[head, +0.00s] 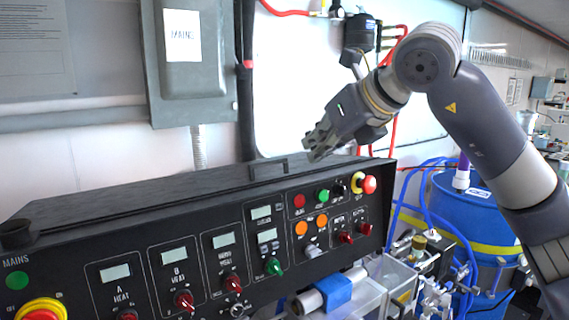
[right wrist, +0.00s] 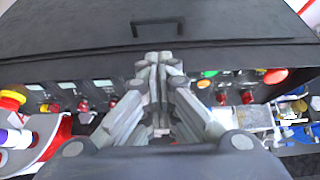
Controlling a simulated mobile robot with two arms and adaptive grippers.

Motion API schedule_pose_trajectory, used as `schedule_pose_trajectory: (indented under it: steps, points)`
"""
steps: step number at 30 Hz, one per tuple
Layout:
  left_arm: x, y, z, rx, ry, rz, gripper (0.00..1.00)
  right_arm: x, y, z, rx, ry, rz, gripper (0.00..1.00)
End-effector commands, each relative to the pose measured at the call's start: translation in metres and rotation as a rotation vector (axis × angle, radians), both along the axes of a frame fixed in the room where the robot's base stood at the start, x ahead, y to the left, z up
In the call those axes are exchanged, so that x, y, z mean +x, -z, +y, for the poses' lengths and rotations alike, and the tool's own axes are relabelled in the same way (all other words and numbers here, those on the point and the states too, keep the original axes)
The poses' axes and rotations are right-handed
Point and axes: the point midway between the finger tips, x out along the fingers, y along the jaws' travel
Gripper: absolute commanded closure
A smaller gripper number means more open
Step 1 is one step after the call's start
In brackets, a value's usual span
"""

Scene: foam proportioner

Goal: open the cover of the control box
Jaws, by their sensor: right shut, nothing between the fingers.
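The control box (head: 350,231) is a long black console with buttons, displays and knobs on its front. Its black cover (head: 150,193) lies closed on top and also fills the upper part of the right wrist view (right wrist: 80,35). A small black handle (head: 268,168) stands at the cover's front edge; it also shows in the right wrist view (right wrist: 157,22). My right gripper (head: 313,150) is shut and empty, above the cover and to the right of the handle in the head view. In the right wrist view its closed fingers (right wrist: 159,62) point toward the handle, apart from it. My left gripper is out of view.
A grey electrical box (head: 190,90) marked MAINS hangs on the wall behind the console. A blue drum (head: 465,215) with hoses stands at the right. Pumps and tubing (head: 425,260) crowd the console's right end. The space above the cover's left half is clear.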

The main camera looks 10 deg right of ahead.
Motion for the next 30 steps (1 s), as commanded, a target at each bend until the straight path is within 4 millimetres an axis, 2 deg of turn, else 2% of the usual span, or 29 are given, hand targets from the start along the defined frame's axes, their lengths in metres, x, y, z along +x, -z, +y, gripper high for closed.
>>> schedule_pose_trajectory:
  steps: [7,18,24,30]
  points:
    - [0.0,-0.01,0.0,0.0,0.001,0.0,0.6,0.019,0.014,0.005,-0.008,0.01,0.006,1.0]
    - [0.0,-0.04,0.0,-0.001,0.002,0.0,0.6,0.076,0.059,0.029,-0.006,0.008,0.005,1.0]
    - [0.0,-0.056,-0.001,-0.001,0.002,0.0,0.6,0.101,0.062,0.039,-0.005,0.008,0.002,1.0]
    - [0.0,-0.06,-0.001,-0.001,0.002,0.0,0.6,0.109,0.066,0.042,-0.005,0.009,0.001,1.0]
